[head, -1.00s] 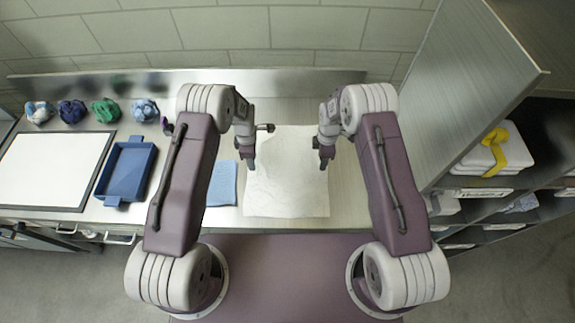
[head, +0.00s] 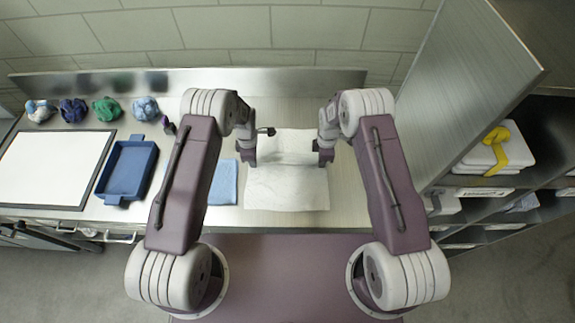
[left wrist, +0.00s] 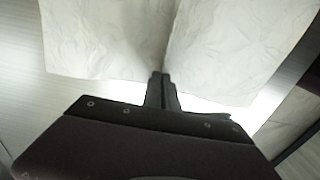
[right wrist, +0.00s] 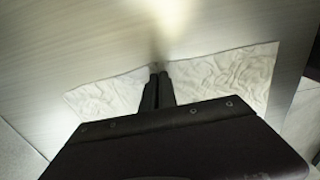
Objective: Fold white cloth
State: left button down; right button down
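The white cloth (head: 286,190) lies on the counter between my two arms in the head view. A crease runs across its middle, between the grippers, and the cloth looks raised there. My left gripper (head: 251,160) is at the cloth's left edge by the crease. In the left wrist view its fingers (left wrist: 160,78) are closed where the cloth (left wrist: 105,40) dips into a fold. My right gripper (head: 325,158) is at the right edge by the crease. In the right wrist view its fingers (right wrist: 159,78) are closed, with cloth (right wrist: 235,75) on both sides. The fingertips' grip is partly hidden.
A folded blue cloth (head: 223,184) lies left of the white cloth. Further left are a blue tray (head: 128,170), a white board (head: 55,168) and several crumpled cloths (head: 106,110). A shelf with white folded items (head: 480,158) stands at the right.

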jog(key=shift+r, duration=0.1)
